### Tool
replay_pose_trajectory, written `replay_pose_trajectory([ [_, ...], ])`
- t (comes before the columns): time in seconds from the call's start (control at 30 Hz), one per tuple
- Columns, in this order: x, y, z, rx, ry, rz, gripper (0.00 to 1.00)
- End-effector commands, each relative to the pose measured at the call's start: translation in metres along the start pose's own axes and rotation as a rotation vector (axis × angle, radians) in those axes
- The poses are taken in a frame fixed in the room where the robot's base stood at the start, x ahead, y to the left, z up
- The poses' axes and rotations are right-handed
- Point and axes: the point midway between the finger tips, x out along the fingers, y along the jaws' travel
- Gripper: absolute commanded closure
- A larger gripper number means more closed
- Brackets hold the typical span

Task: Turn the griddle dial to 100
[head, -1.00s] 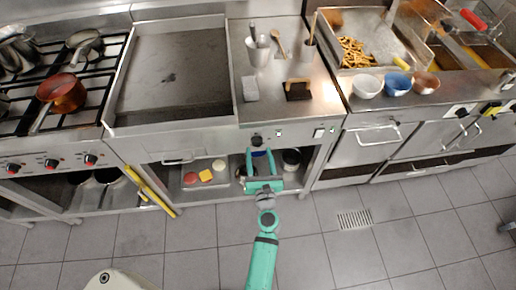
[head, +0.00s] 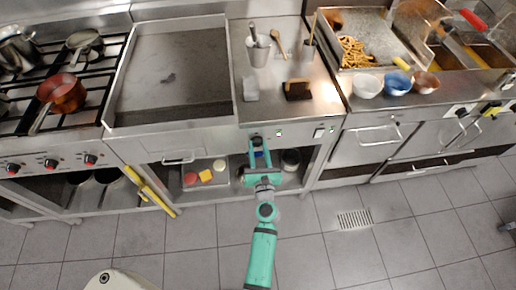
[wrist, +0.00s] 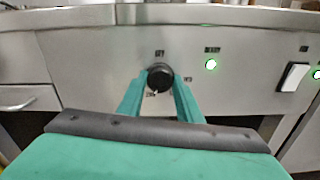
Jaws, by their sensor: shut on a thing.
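The griddle dial (wrist: 160,76) is a round black knob on the steel front panel, centred in the wrist view. Small printed marks surround it, too blurred to read surely. In the head view the dial (head: 256,141) sits on the panel right of the flat griddle (head: 175,50). My teal gripper (wrist: 160,88) has one finger on each side of the dial and is shut on it. In the head view my gripper (head: 260,152) reaches up to the panel from below. The finger contact is partly hidden by the knob.
A drawer handle (wrist: 18,105) is to the left. Below the panel, an open shelf holds a tray (head: 205,184) with food. The tiled floor in front is clear.

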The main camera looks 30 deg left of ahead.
Motion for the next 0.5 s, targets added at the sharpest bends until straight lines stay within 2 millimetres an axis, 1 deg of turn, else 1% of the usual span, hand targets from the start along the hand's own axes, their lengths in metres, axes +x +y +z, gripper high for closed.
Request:
replay_pose_trajectory([
  [0.27,-0.0003,-0.0003,0.0000,-0.089,0.000,0.000,0.90],
  [0.5,-0.0002,-0.0004,0.0001,-0.275,0.000,-0.001,0.90],
])
